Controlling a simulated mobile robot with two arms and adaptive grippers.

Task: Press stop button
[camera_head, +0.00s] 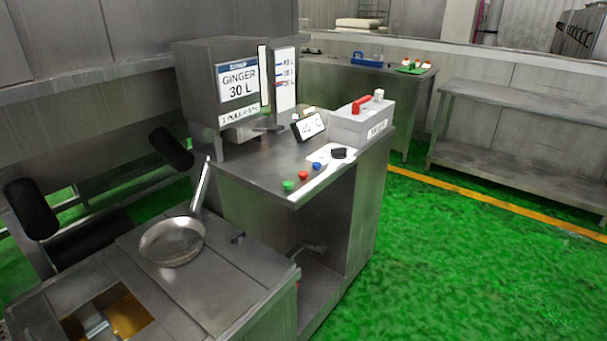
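A red button (303,175) sits on the front edge of the steel machine counter (245,172). A green button (288,185) is to its lower left and a blue button (317,166) to its upper right. No label is readable on the buttons, so I cannot tell from print which is stop. Neither of my grippers is in view, and nothing covers the buttons.
A metal pan (172,242) with its handle raised lies on the near steel unit (215,290). Behind the buttons stand a small display (309,126), a grey box (362,122) and a "GINGER 30 L" dispenser (238,84). Green floor (440,260) at right is clear.

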